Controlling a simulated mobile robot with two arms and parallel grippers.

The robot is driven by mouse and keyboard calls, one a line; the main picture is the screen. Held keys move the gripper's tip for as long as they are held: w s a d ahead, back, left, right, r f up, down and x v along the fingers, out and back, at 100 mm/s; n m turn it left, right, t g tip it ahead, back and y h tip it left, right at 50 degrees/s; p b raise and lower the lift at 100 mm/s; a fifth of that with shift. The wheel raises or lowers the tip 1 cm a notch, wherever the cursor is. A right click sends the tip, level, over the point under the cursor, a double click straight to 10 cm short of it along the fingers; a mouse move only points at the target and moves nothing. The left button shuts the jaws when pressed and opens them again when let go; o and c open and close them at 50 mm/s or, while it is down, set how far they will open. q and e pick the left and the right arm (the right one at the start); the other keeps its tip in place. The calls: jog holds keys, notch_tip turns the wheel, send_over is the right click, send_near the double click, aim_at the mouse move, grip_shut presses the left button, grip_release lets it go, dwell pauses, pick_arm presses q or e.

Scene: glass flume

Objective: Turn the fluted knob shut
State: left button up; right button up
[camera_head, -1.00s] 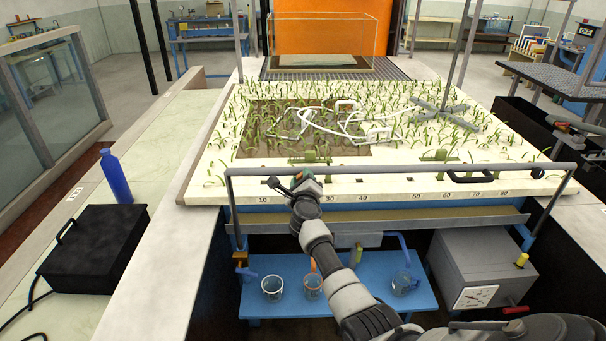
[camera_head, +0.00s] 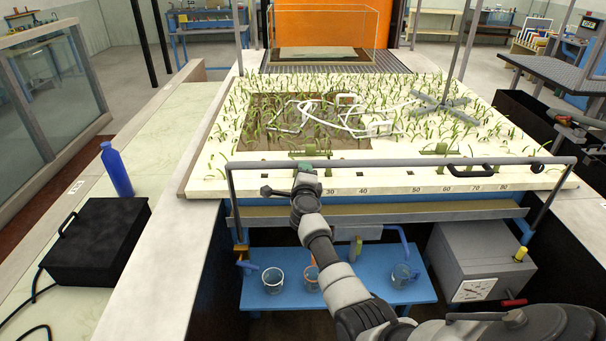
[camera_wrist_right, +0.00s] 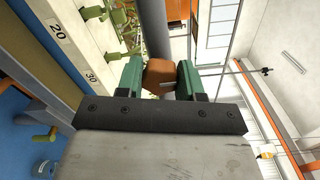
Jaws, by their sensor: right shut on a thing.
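My right gripper (camera_head: 307,172) is at the front rail of the planted bed, left of its middle. In the right wrist view its two green fingers (camera_wrist_right: 160,78) are shut on a brown-orange faceted piece, which I take to be the fluted knob (camera_wrist_right: 158,73). The fingers touch it on both sides; its fluting is hard to make out. In the head view my gripper hides the knob. A short dark lever with a ball end (camera_head: 266,190) sticks out to the left beside the gripper. My left gripper is not in view.
The grey rail (camera_head: 420,161) runs along the front of the planted bed (camera_head: 215,185), above a number scale. A blue bench (camera_head: 330,292) with glass beakers stands below. A black case (camera_head: 97,240) and a blue bottle (camera_head: 116,170) stand at the left.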

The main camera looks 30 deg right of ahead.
dwell(0.3)
jog(key=o, duration=0.9)
jog(key=shift+o, duration=0.2)
jog(key=v, duration=1)
jog(key=shift+s+a, duration=0.2)
jog(key=shift+s, duration=0.15)
